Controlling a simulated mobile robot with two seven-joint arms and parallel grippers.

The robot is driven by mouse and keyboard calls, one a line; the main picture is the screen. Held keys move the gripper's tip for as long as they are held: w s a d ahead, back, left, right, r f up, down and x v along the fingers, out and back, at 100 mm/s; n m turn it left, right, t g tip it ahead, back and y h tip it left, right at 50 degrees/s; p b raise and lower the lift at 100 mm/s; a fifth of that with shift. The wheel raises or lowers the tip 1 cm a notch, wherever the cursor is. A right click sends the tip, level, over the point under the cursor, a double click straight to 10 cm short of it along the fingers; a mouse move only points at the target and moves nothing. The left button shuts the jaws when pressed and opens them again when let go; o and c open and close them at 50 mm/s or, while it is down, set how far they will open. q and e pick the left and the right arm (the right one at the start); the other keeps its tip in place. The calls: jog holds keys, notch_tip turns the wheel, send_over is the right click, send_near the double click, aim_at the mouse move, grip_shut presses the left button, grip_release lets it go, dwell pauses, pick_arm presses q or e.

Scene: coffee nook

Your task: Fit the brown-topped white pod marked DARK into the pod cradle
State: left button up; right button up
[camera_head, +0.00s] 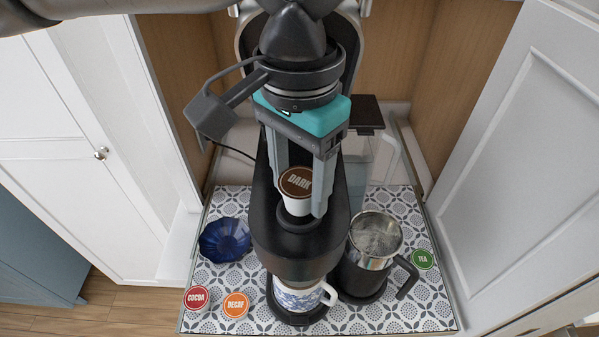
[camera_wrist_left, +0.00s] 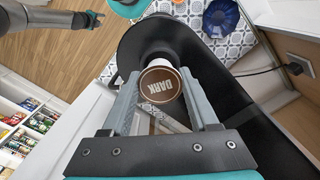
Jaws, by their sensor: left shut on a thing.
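The pod marked DARK (camera_head: 296,181) has a round brown lid and a white body. My left gripper (camera_head: 300,199) is shut on it, with one grey finger on each side. The pod is upright, lid up, over the pod cradle (camera_head: 297,222) on the black coffee machine. The lid also shows between the fingers in the left wrist view (camera_wrist_left: 160,86). I cannot tell whether the bottom of the pod is inside the cradle or just above it. My right gripper (camera_wrist_left: 90,18) shows small at the far upper left of the wrist view, away from the pod.
Below the machine stands a blue-and-white cup (camera_head: 297,298). A blue bowl (camera_head: 225,240) and pods marked COCOA (camera_head: 197,299), DECAF (camera_head: 236,305) and TEA (camera_head: 424,259) lie on the patterned mat. White cabinet doors flank both sides.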

dwell(0.7)
pick_arm(q)
jog(key=shift+f+p, duration=0.15)
jog(key=shift+p, duration=0.8)
dwell(0.4)
jog(key=shift+s+f, duration=0.15)
jog(key=shift+f, duration=0.85)
dwell(1.1)
jog(key=o, duration=1.4)
jog(key=shift+s, duration=0.1)
jog(key=shift+r, duration=0.15)
notch_tip(320, 180, up, 15)
jog(key=shift+d+r, duration=0.15)
jog(key=shift+r, duration=0.05)
